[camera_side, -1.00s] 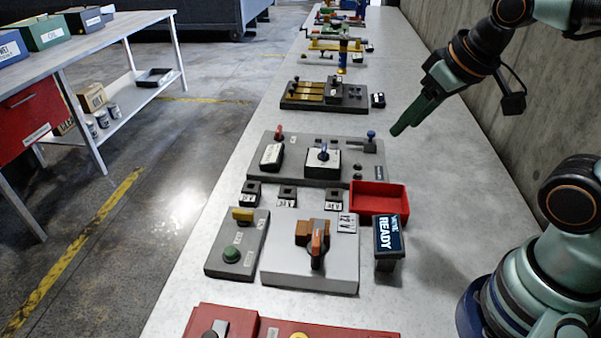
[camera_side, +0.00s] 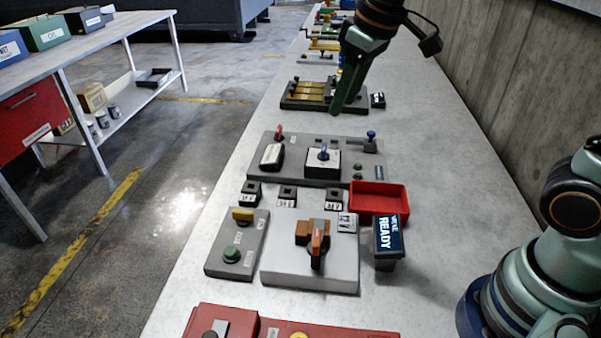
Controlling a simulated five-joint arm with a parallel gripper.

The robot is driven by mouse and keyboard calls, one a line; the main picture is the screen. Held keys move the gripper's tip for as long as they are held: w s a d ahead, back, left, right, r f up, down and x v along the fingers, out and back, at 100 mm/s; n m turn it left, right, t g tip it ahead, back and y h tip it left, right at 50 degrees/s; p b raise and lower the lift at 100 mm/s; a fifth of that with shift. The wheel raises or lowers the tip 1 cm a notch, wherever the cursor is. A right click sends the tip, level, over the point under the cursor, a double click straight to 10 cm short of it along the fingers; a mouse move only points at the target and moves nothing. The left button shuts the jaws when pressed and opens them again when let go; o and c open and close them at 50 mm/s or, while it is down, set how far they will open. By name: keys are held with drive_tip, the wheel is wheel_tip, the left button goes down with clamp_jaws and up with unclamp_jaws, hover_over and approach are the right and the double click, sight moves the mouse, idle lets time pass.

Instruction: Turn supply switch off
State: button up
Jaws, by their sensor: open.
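Several switches stand on the bench, and the small labels do not let me tell which is the supply switch. A rotary switch with an orange handle (camera_side: 317,243) sits on a light grey plate (camera_side: 290,272), its handle pointing toward the camera. My gripper (camera_side: 342,106) is open and empty, pointing down above the bench behind that board, clear of all the switches.
A red tray (camera_side: 378,197) and a display reading READY (camera_side: 388,238) stand right of the switches. A panel with yellow and green buttons (camera_side: 237,243) is at left. Red panels lie in front.

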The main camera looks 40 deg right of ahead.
drive_tip(key=w+a+f+n+g, duration=0.2)
drive_tip(key=w+a+f+n, duration=0.15)
drive_tip(key=w+a, duration=0.4)
drive_tip(key=n+g, duration=0.2)
approach(242, 211)
drive_tip(key=shift+h, duration=0.3)
drive_tip(key=f, duration=0.9)
drive_tip(key=shift+s+a, duration=0.15)
drive_tip(key=shift+a, duration=0.1)
clamp_jaws()
